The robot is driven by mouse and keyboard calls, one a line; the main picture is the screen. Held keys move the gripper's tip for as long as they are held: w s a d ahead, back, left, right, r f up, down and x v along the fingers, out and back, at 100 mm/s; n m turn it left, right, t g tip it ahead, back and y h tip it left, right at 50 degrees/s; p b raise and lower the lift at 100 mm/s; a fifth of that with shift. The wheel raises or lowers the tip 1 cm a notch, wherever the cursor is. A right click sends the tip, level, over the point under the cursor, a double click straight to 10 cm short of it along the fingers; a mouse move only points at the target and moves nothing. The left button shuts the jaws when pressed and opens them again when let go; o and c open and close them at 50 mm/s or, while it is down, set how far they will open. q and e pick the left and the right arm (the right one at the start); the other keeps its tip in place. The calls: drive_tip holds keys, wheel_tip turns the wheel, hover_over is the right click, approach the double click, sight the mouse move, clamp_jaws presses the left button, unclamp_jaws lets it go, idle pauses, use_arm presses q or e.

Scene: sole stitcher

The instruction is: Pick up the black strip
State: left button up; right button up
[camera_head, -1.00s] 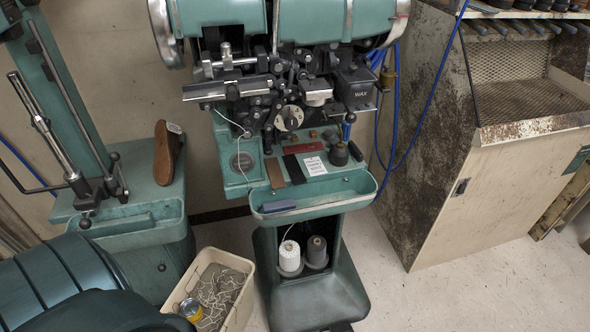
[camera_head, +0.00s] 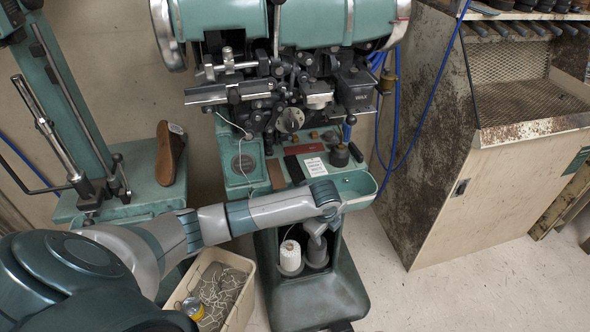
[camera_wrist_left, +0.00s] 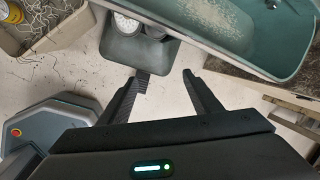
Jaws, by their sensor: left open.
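The black strip (camera_head: 294,169) lies on the green shelf of the stitcher, between a brown strip (camera_head: 275,173) and a white printed card (camera_head: 315,167). My left arm reaches in from the left across the front of the shelf, and its wrist points down in front of the shelf's tray. My left gripper (camera_wrist_left: 164,74) is open and empty in the left wrist view, with bare floor between its fingers. The black strip does not show in that view. My right gripper is not in view.
The tray (camera_wrist_left: 220,40) sticks out at the shelf front. Below it stand a white thread cone (camera_head: 289,253) and a grey one. A bin (camera_head: 247,268) with thread scraps stands to the left. A dark red strip (camera_head: 303,149) lies behind the black strip.

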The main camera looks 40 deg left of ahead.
use_arm(q)
drive_tip(key=w+a+r+m+y, duration=0.1)
drive_tip(key=w+a+r+m, duration=0.1)
drive_tip(key=a+r, duration=0.3)
drive_tip(key=w+a+r+m+y, duration=0.1)
drive_tip(key=w+a+r+m, duration=0.1)
drive_tip(key=a+r, duration=0.4)
wheel_tip(320, 180, up, 4)
drive_tip(key=shift+a+m+g+y, duration=0.2)
drive_tip(key=shift+m+g+y, duration=0.2)
drive_tip(key=shift+m, duration=0.3)
drive_tip(key=shift+p+x, duration=0.35)
drive_tip(key=shift+x, duration=0.85)
